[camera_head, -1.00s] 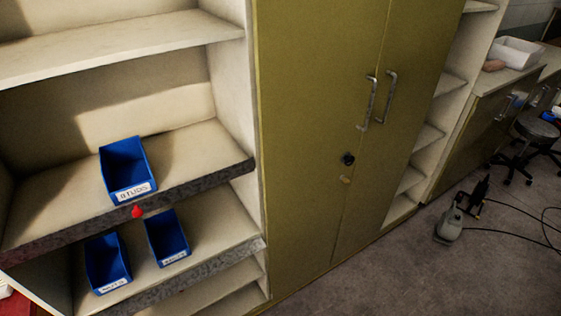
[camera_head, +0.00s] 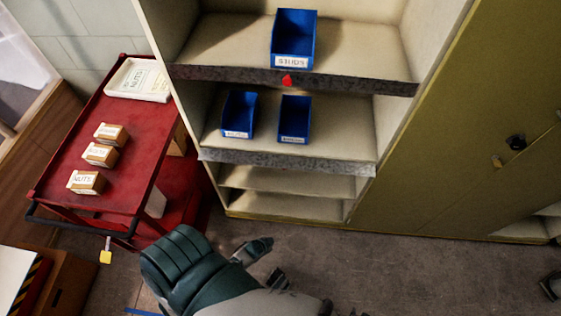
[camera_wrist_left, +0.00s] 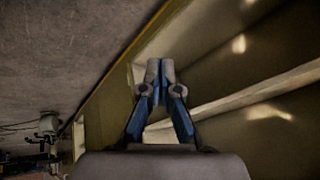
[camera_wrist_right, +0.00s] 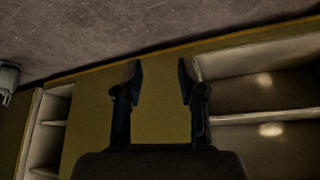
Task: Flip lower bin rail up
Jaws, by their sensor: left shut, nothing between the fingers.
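The lower bin rail (camera_head: 290,163) is a grey speckled strip along the front edge of the lower bin shelf, below two blue bins (camera_head: 239,114) (camera_head: 295,118). A similar upper rail (camera_head: 350,84) runs below a single blue bin (camera_head: 294,40) labelled STUDS, with a small red marker (camera_head: 287,79) on it. My left gripper (camera_wrist_left: 160,66) is shut and empty in the left wrist view, with pale shelving beyond it. My right gripper (camera_wrist_right: 159,76) is open and empty, pointing toward the yellow-olive cabinet. Neither gripper visibly touches a rail.
A red cart (camera_head: 120,125) at the left bears several small labelled boxes (camera_head: 99,154) and a white tray (camera_head: 138,80). An olive cabinet (camera_head: 470,130) stands to the right. Open floor (camera_head: 400,270) lies before the shelves. My arm shows at the bottom.

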